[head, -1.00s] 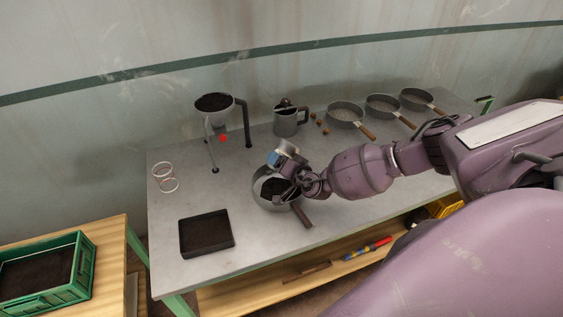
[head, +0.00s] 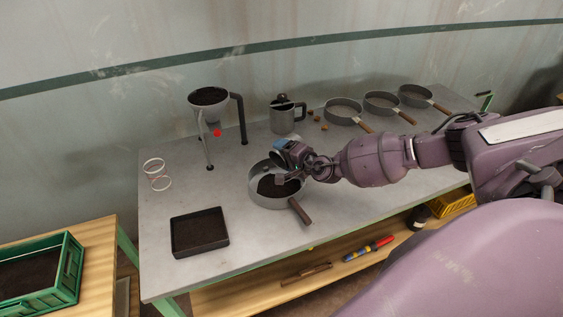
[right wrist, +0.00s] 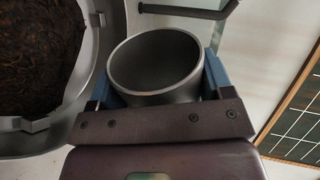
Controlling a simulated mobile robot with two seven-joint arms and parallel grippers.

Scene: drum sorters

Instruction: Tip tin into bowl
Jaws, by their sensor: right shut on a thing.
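My right gripper (head: 286,150) is shut on a small grey metal tin (right wrist: 155,65). Its blue finger pads press on the tin's sides in the right wrist view. The tin's open mouth shows a dark inside with no soil visible in it. The round metal bowl (head: 270,202), with a brown handle, stands on the grey table and holds dark soil. The gripper and tin are over the bowl's back edge in the head view. The arm and gripper hide most of the tin there. In the right wrist view the bowl's rim (right wrist: 103,60) is left of the tin.
A funnel (head: 208,98) of soil stands on legs at the back left. A black tray (head: 200,248) of soil lies front left, near two rings (head: 157,174). A lidded jug (head: 283,118) and three sieves (head: 343,112) stand behind. The front middle of the table is clear.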

